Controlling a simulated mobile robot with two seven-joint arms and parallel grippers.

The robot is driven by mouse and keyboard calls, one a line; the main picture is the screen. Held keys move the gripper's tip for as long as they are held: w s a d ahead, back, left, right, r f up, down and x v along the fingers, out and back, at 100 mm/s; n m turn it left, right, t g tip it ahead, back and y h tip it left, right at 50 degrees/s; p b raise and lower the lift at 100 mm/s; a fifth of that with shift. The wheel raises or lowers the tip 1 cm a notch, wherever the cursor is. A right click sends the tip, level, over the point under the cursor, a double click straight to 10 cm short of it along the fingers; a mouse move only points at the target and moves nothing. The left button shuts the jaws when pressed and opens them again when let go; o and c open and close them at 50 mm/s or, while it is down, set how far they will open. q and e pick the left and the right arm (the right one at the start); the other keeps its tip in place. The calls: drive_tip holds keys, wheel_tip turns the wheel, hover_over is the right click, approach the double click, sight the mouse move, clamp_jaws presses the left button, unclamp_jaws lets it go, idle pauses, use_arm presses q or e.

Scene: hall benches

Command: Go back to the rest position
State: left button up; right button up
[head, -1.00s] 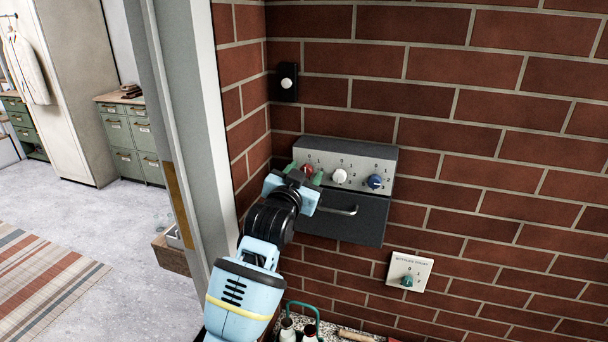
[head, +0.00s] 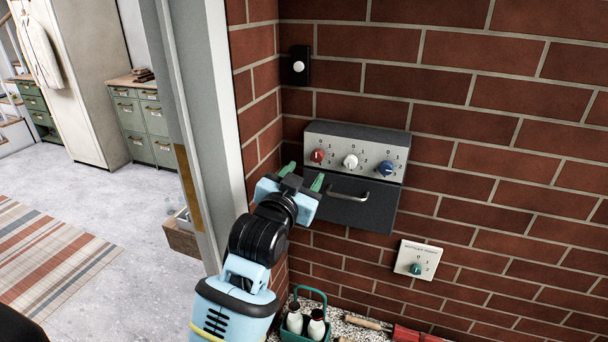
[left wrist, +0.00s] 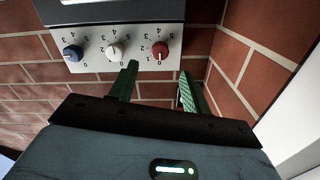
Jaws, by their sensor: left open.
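My left gripper (head: 303,180) is open and empty, its two green fingers apart. It stands in front of and to the left of the wall-mounted control box (head: 350,142), clear of it. The box has a red knob (head: 317,156), a white knob (head: 350,160) and a blue knob (head: 387,168). In the left wrist view the picture is upside down: the green fingers (left wrist: 155,88) point toward the red knob (left wrist: 159,49) without holding it. The white knob (left wrist: 114,51) and blue knob (left wrist: 73,53) also show there. My right gripper is not in view.
A dark drawer (head: 346,203) with a handle is under the knobs. A small teal-knob panel (head: 418,260) and a black switch (head: 298,66) are on the brick wall. A bottle carrier (head: 293,322) stands below. A grey door frame (head: 196,110) is close on the left; open floor (head: 110,205) lies beyond.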

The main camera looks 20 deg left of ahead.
use_arm(q)
drive_tip(key=s+f+g, duration=0.2)
drive_tip(key=s+f, duration=0.2)
drive_tip(key=f, duration=0.5)
drive_tip(key=s+a+f+g, duration=0.1)
drive_tip(key=s+f, duration=0.4)
drive_tip(key=f, duration=0.4)
drive_tip(key=s+f+g, duration=0.2)
drive_tip(key=s+f, duration=0.2)
drive_tip(key=f, duration=0.5)
drive_tip(key=s+f+g, duration=0.1)
drive_tip(key=s+f, duration=0.6)
drive_tip(key=s, duration=0.4)
drive_tip(key=s+f+n+g+h, duration=0.1)
drive_tip(key=s+f+g, duration=0.1)
drive_tip(key=s+f, duration=0.6)
drive_tip(key=s+a, duration=0.1)
drive_tip(key=s, duration=0.2)
drive_tip(key=shift+s, duration=0.15)
